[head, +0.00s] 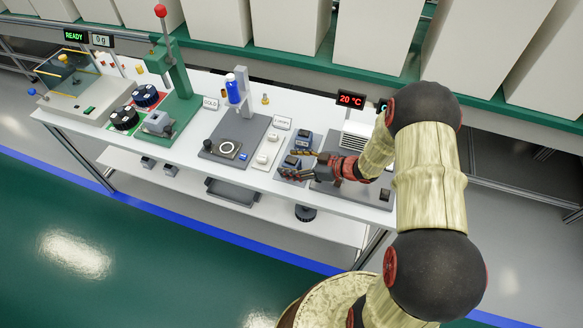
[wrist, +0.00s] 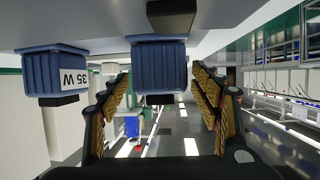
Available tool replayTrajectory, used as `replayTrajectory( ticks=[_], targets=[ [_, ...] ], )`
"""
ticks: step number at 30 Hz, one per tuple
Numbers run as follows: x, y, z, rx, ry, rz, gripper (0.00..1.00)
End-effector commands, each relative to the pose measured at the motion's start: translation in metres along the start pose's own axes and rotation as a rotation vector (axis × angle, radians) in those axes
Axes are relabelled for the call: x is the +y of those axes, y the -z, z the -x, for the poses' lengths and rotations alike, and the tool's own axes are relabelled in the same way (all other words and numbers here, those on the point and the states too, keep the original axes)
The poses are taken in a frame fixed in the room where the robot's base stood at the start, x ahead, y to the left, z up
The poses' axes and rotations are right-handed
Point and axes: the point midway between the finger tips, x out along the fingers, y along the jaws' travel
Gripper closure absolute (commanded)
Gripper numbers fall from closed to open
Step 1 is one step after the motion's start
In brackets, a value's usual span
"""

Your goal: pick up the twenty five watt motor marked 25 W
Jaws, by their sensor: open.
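Two blue box-shaped motors sit on a grey plate (head: 286,176) towards the right of the bench. The wrist view is upside down. One motor (wrist: 56,73) at its left has a white label that appears to read 35 W. The other blue motor (wrist: 160,66) is near the middle of that view, between my fingers in the picture; no marking shows on its visible side. I cannot tell whether it is the 25 W one. My gripper (head: 303,164) is open and empty, low beside the motors; contact cannot be told.
A 20 °C display (head: 351,99) and a white vented box (head: 356,137) are behind my gripper. Pale boxes line the shelf behind.

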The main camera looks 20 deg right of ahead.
Motion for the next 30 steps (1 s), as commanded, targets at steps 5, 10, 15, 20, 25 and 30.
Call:
replayTrajectory(
  ticks=[5,10,15,20,25,30],
  targets=[
    [0.0001,0.0007,0.0005,0.0,0.0,0.0,0.38],
    [0.0001,0.0006,0.0006,0.0,0.0,0.0,0.48],
    [0.0001,0.0006,0.0006,0.0,0.0,0.0,0.57],
    [0.0,0.0005,0.0006,0.0,0.0,0.0,0.67],
    [0.0,0.0005,0.0006,0.0,0.0,0.0,0.76],
    [-0.0001,0.0004,0.0005,0.0,0.0,0.0,0.86]
  ],
)
